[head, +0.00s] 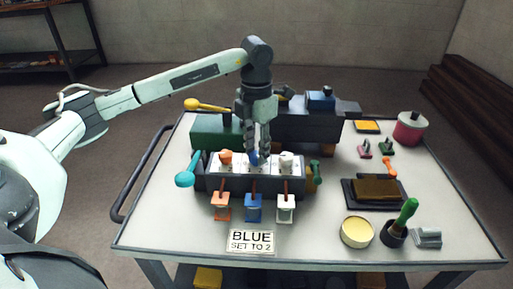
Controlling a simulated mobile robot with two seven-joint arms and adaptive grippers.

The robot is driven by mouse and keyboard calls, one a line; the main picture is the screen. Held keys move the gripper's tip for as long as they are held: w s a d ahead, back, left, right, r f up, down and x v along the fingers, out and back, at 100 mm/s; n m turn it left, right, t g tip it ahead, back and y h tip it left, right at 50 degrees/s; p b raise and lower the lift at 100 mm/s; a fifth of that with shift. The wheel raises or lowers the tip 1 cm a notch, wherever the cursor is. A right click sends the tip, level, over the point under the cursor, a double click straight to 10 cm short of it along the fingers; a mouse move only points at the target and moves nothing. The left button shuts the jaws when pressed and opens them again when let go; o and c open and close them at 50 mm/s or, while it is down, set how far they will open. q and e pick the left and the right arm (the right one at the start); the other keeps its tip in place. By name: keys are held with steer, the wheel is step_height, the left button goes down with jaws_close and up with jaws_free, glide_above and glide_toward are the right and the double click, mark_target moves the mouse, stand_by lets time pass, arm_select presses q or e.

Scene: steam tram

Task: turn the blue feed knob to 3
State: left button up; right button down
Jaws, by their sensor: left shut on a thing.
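The blue feed knob (254,159) is the middle one of three knobs on the grey control box (205,183), between an orange knob (225,157) and a white knob (287,160). My left gripper (258,154) reaches down from above, its fingers shut on the blue knob and partly hiding it. The knob's pointer and scale are too small to read. A card (251,241) in front reads "BLUE SET TO 2". My right gripper is not in view.
Orange (221,206), blue (253,208) and white (285,208) levers or tags stand before the box. A cyan-handled lever (185,179) is at its left. A dark tram body (310,125) stands behind. A tin (357,232), brush pot (394,233) and pink pot (410,130) are at right.

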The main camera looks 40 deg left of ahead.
mark_target(256, 154)
arm_select(q)
steer(key=n, duration=0.4)
steer(key=shift+r+p, duration=0.1)
steer(key=shift+p, duration=0.2)
steer(key=n, duration=0.3)
steer(key=shift+a, duration=0.1)
steer(key=shift+n, duration=0.4)
steer(key=shift+n+p, duration=0.3)
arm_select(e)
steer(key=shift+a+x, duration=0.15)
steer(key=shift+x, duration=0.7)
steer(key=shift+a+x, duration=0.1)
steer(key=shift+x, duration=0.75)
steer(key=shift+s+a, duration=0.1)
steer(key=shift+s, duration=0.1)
arm_select(q)
steer(key=o, duration=1.2)
steer(key=shift+c, duration=0.2)
step_height(256, 154, up, 12)
